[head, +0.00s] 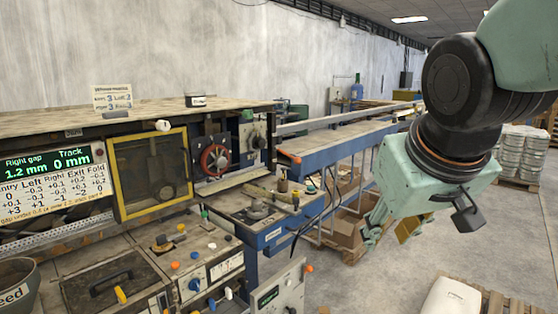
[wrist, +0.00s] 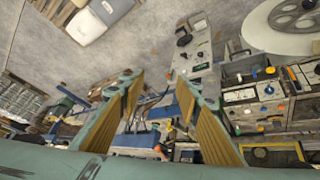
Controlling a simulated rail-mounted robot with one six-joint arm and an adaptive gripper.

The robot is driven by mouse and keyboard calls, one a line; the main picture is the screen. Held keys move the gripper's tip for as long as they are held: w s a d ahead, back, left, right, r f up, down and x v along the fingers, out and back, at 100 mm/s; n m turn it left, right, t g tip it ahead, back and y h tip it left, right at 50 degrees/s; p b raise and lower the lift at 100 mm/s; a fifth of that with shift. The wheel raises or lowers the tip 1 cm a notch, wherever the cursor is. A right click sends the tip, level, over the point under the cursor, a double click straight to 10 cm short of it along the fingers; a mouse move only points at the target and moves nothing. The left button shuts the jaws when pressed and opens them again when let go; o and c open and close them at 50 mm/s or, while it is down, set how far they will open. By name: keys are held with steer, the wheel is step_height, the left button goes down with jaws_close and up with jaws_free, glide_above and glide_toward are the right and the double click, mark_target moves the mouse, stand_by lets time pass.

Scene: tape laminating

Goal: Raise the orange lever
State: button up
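Several orange parts show, and I cannot tell for certain which one is the lever. In the head view, an orange tip (head: 309,268) sticks out at the right edge of the low grey control box. Another orange piece (head: 296,159) sits at the near end of the blue conveyor. Small orange knobs (head: 175,265) are on the slanted control panel. My gripper (head: 391,228) hangs to the right of the machine, apart from all of these. In the wrist view, its two yellow-padded fingers (wrist: 160,98) are spread with nothing between them.
The laminating machine's yellow-framed window (head: 117,178) and red handwheel (head: 214,160) are at the left. The blue conveyor (head: 335,148) runs back behind my gripper. Cardboard boxes (head: 345,232) lie below it. A white container (head: 449,300) stands at front right. Grey floor between is open.

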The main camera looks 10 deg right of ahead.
steer(key=w+d+r+n+t+p, duration=0.1)
steer(key=w+d+r+t, duration=0.1)
steer(key=w, duration=0.9)
steer(key=w+d+r+n+t+p, duration=0.1)
steer(key=w, duration=1.1)
steer(key=w+d+r+n+t+p, duration=0.1)
steer(key=w+d+r+t, duration=0.1)
steer(key=w, duration=0.9)
steer(key=w+f+n+t+y+p, duration=0.2)
steer(key=w+y, duration=0.1)
steer(key=w, duration=0.9)
steer(key=n+t+y+p, duration=0.2)
steer(key=n+y+p, duration=0.1)
steer(key=y, duration=0.4)
glide_toward(300, 161)
steer(key=shift+v, duration=1)
steer(key=shift+f, duration=0.1)
steer(key=shift+w, duration=0.15)
steer(key=shift+x, duration=6.75)
